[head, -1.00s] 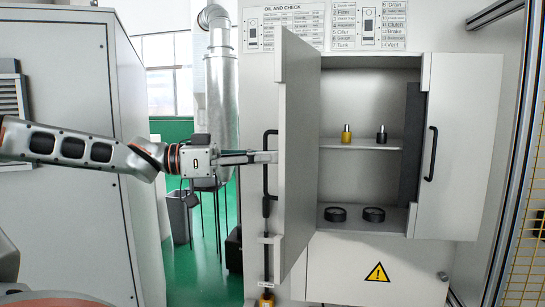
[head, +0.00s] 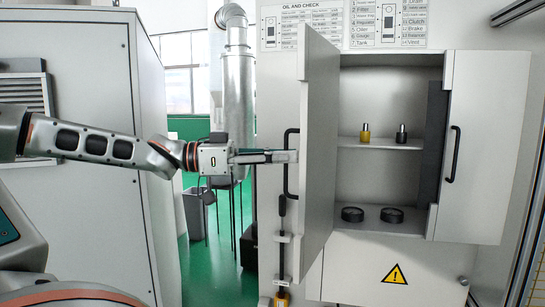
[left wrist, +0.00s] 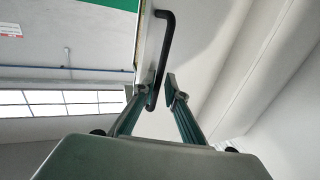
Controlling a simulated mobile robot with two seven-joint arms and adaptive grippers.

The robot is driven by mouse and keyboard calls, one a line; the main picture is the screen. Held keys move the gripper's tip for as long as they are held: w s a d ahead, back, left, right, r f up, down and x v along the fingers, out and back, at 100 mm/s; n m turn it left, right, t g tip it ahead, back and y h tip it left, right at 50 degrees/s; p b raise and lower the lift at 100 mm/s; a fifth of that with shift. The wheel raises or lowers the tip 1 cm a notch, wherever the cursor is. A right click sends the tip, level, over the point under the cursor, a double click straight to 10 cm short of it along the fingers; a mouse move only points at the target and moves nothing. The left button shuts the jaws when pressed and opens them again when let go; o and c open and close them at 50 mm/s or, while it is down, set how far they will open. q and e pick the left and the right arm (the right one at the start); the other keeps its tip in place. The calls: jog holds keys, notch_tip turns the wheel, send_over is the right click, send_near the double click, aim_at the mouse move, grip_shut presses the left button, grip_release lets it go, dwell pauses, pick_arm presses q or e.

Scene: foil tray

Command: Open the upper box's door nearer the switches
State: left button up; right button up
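The upper box (head: 378,102) is a light grey wall cabinet with two doors. Its left door (head: 318,150) stands swung out toward me, with a black bar handle (head: 290,181) on its outer face. Its right door (head: 486,150) is also swung out, with its own black handle (head: 453,154). My left gripper (head: 293,156) is at the left door's handle. In the left wrist view, its fingers (left wrist: 153,88) are apart, with the lower part of the handle (left wrist: 166,45) between them and a gap showing. My right gripper is not in view.
Yellow and black bottles (head: 365,133) stand on the cabinet shelf (head: 380,144), with two black rings (head: 352,214) below. A large grey cabinet (head: 90,180) is at left. A silver duct (head: 238,100) and a bin (head: 195,213) stand behind my left arm. A yellow mesh fence is at far right.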

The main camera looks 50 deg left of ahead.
pick_arm(q)
jog(key=v, duration=1.2)
dwell(0.3)
